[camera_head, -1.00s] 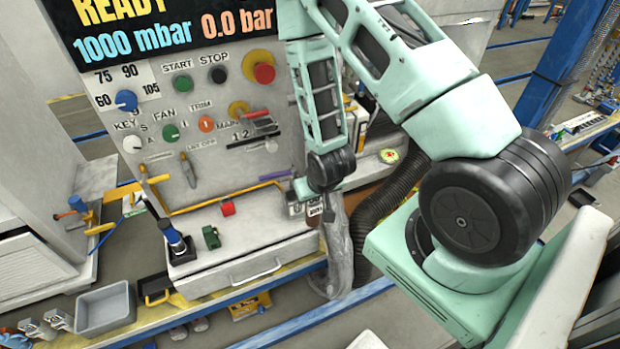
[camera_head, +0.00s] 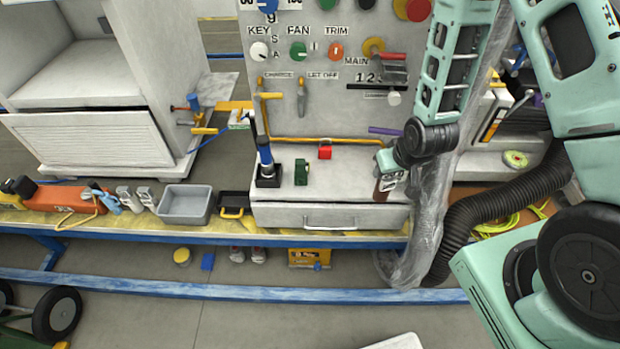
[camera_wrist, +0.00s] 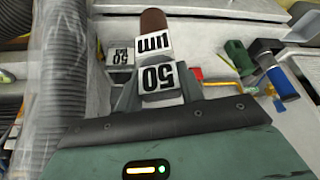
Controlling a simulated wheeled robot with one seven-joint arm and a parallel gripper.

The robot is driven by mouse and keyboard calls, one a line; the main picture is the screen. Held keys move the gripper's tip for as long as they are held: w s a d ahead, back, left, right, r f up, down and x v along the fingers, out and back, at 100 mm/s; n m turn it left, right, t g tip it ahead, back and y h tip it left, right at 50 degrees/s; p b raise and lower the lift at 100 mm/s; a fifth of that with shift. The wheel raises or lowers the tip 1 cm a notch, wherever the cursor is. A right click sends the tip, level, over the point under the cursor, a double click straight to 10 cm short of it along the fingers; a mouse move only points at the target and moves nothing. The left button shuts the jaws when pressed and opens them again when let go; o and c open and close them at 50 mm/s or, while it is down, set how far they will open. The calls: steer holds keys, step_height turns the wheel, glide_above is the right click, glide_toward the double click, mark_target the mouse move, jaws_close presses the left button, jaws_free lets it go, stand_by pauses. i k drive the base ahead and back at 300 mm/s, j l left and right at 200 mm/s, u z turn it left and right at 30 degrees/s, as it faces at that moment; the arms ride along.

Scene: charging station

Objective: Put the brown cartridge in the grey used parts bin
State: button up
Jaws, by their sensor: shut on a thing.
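The brown cartridge (camera_wrist: 153,22) has a white label reading "50 um" and is held between the fingers of my gripper (camera_wrist: 158,88). In the head view, my gripper (camera_head: 390,172) is at the right end of the white bench top, with the brown cartridge (camera_head: 382,189) showing below it. I cannot tell whether the cartridge touches the surface. The grey bin (camera_head: 184,207) is an open, empty-looking tray on the lower ledge, well to the left of my gripper.
A black tray (camera_head: 234,206) sits beside the bin. A ribbed black hose (camera_head: 490,205) is at right.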

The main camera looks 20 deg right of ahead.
mark_target(191, 211)
steer(key=i+j+u, duration=0.25)
steer(key=j, duration=0.3)
steer(key=i+j+u, duration=0.1)
steer(key=j+u, duration=0.2)
steer(key=j, duration=0.25)
steer(key=i+j+u, duration=0.25)
steer(key=j, duration=0.2)
steer(key=i+j+u, duration=0.3)
steer(key=j, duration=0.1)
